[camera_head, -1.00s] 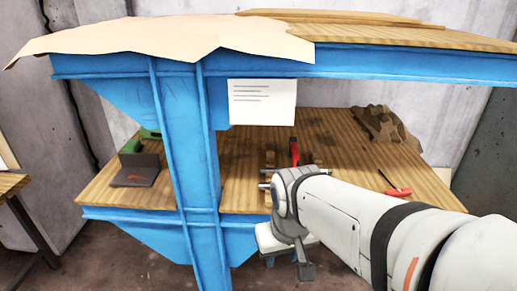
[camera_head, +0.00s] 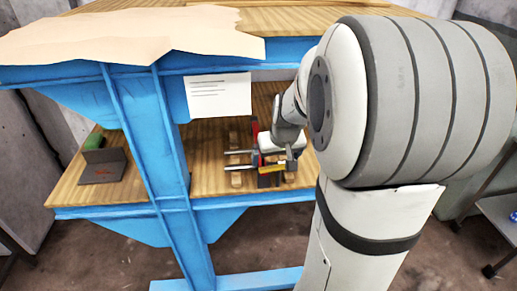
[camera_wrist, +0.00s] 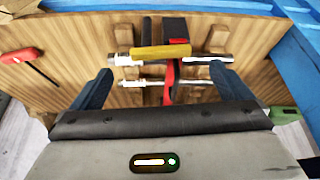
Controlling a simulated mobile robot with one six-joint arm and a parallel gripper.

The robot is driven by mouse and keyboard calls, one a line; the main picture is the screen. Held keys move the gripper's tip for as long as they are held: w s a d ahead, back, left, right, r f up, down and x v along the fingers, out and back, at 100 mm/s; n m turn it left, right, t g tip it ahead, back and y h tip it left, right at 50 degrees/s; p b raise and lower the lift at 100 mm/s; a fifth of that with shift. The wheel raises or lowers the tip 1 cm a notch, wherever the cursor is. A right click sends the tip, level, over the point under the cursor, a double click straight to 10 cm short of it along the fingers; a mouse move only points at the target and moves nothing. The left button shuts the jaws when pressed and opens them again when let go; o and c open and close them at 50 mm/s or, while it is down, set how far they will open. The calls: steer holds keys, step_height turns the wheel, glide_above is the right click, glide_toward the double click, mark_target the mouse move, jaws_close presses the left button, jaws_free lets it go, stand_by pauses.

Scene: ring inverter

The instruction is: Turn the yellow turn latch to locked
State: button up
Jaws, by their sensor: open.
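The yellow turn latch (camera_wrist: 160,53) shows as a short bar, lying nearly crosswise in the wrist view, over a black and red fixture with silver rods (camera_wrist: 200,59). It is also small in the head view (camera_head: 272,169), low on the bench and partly crowded by my arm. My gripper (camera_wrist: 160,69) is open and empty. Its two dark blue fingers stand wide apart, to the left and right of the fixture, with the latch between and beyond their tips in the picture. No contact with the latch shows.
The wooden bench (camera_head: 213,150) carries the fixture on wooden blocks. A blue post (camera_head: 160,150) and upper shelf stand close around it. A red-handled tool (camera_wrist: 22,56) lies at left in the wrist view. A grey block with a green part (camera_head: 100,163) sits at the bench's left.

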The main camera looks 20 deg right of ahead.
mark_target(273, 166)
steer(key=shift+x, duration=2.4)
steer(key=c, duration=1)
steer(key=shift+r+p, duration=0.1)
steer(key=shift+p, duration=0.2)
steer(key=shift+w+m+p, duration=0.1)
steer(key=shift+m+p, duration=0.3)
steer(key=shift+m, duration=0.2)
steer(key=shift+h, duration=0.3)
steer(key=o, duration=1)
